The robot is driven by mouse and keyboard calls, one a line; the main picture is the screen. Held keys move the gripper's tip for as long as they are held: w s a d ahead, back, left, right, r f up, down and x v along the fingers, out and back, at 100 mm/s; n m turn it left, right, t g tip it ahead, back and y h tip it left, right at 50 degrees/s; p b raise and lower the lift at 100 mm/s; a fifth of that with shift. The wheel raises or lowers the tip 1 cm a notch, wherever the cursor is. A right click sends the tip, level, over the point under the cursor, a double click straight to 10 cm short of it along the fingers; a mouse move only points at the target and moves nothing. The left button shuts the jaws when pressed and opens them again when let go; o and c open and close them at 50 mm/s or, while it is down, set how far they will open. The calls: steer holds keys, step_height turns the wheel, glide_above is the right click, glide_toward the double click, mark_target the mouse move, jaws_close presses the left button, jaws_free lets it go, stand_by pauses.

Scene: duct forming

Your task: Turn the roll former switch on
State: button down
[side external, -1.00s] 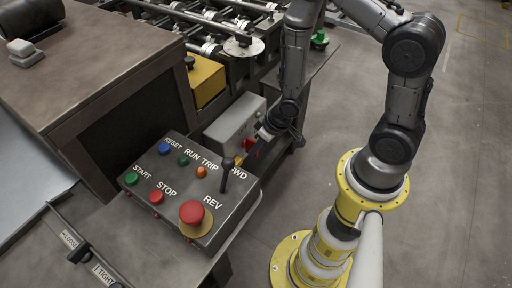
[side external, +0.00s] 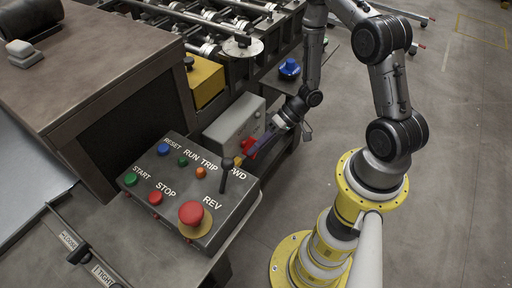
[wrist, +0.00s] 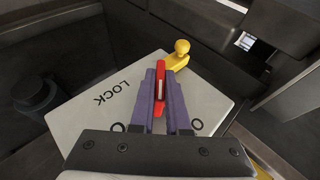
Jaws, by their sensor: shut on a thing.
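The switch is a grey box (side external: 234,126) with a red handle (side external: 249,147) on its side, beside the push-button panel. In the wrist view its pale face (wrist: 100,92) carries the word LOCK and part of an O mark, and a yellow knob (wrist: 180,50) stands beyond the red handle (wrist: 158,82). My gripper (side external: 259,141) reaches the handle from the right. In the wrist view the purple fingers of my gripper (wrist: 160,85) lie on both sides of the red handle and are shut on it. The fingers hide part of the face's lettering.
The control panel (side external: 182,212) with several buttons and a black lever (side external: 226,176) stands just in front of the switch box. A yellow block (side external: 205,80) and the machine's rollers (side external: 215,28) are behind. Open floor (side external: 455,150) lies to the right.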

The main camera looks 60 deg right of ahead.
steer(key=m+y, duration=0.1)
steer(key=y, duration=0.3)
steer(key=shift+d+f+t, duration=0.15)
steer(key=shift+t, duration=0.25)
steer(key=shift+m+t+y, duration=0.6)
steer(key=shift+m+y, duration=0.1)
steer(key=shift+y, duration=1.2)
steer(key=shift+w, duration=0.1)
steer(key=c, duration=0.9)
jaws_free()
steer(key=v, duration=1.3)
steer(key=shift+d+f, duration=0.25)
steer(key=shift+d, duration=0.1)
